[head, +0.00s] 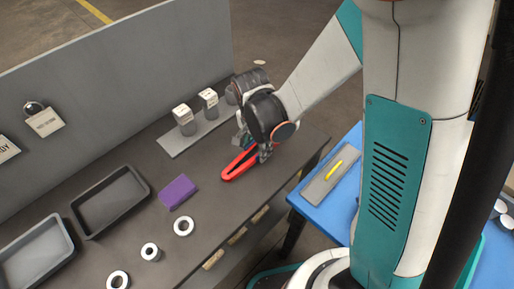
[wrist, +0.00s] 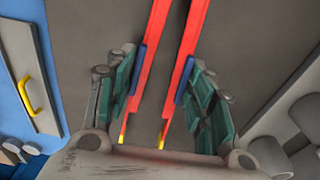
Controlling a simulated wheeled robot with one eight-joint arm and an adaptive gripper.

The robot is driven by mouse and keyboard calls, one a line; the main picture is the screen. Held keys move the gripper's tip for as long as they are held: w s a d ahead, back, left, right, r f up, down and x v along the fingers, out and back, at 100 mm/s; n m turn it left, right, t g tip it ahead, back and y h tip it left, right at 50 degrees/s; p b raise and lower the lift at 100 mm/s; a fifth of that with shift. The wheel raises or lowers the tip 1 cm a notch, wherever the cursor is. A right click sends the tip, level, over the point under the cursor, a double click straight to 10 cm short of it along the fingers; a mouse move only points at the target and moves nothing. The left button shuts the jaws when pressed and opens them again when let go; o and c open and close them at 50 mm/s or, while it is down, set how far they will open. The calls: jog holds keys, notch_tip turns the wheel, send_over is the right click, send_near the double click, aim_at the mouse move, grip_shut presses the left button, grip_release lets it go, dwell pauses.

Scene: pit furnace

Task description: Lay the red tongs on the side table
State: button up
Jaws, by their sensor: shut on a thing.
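The red tongs (head: 238,166) are at the right end of the dark workbench, with their closed, rounded end pointing left toward the bench front. My gripper (head: 256,150) is shut on them. In the wrist view both red arms of the tongs (wrist: 150,60) run between the fingers of my gripper (wrist: 160,100), with blue pads against them and yellow tips. I cannot tell whether the tongs touch the bench top. The blue side table (head: 312,211) stands to the right of the bench, partly hidden behind my body; its edge shows in the wrist view (wrist: 14,98).
A grey board (head: 318,190) with a yellow handle (head: 334,170) lies on the side table. On the bench are a purple block (head: 178,192), several white rings (head: 183,226), grey trays (head: 108,203) and a plate with labelled cylinders (head: 186,118). A grey panel (head: 120,75) backs the bench.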

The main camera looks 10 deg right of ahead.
jog(key=shift+f, duration=0.1)
jog(key=o, duration=0.6)
jog(key=r+p, duration=0.1)
jog(key=r, duration=0.3)
jog(key=r+p, duration=0.2)
jog(key=r, duration=0.2)
jog(key=r+p, duration=0.1)
jog(key=r, duration=0.3)
jog(key=shift+s+a+r, duration=0.2)
jog(key=shift+s+a, duration=0.1)
jog(key=shift+a, duration=0.1)
